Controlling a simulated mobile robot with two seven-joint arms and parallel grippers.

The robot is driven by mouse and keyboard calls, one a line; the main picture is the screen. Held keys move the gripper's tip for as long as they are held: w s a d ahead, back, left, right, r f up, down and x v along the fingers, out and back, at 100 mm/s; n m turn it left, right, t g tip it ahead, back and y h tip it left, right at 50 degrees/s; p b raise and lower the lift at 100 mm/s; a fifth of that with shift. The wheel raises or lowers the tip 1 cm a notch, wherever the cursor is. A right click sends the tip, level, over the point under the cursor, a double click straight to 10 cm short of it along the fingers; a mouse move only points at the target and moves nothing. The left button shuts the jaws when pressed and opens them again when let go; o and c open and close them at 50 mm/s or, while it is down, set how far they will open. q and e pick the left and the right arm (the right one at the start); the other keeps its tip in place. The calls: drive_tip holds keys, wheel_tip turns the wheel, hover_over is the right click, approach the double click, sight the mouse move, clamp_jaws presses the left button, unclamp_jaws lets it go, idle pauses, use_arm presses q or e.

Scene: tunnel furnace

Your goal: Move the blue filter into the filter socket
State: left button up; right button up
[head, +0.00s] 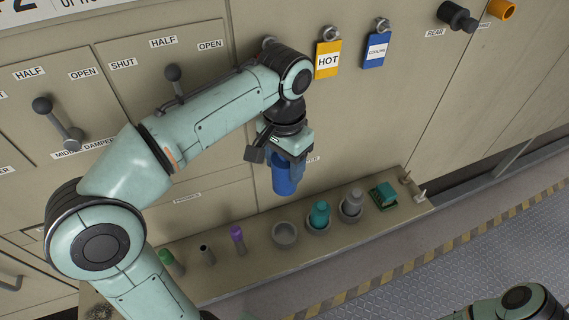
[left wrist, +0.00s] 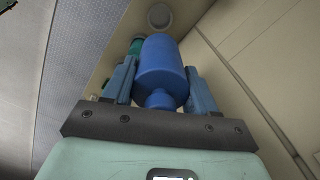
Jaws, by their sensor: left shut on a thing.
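The blue filter (head: 284,176) is a blue cylinder, held in my left gripper (head: 288,158) and hanging roughly upright above the shelf. In the left wrist view the two blue fingers are closed on either side of the filter (left wrist: 161,68). An empty round grey socket (head: 285,234) sits on the shelf below the filter, apart from it. My right gripper is out of view.
The shelf (head: 232,273) also holds a teal cylinder (head: 320,214) and a grey cylinder (head: 352,202) in cups, a purple piece (head: 237,236), a green piece (head: 166,257) and a green block (head: 384,196). The furnace wall with damper levers (head: 174,80) stands behind.

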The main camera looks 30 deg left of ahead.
use_arm(q)
drive_tip(key=shift+s, duration=0.1)
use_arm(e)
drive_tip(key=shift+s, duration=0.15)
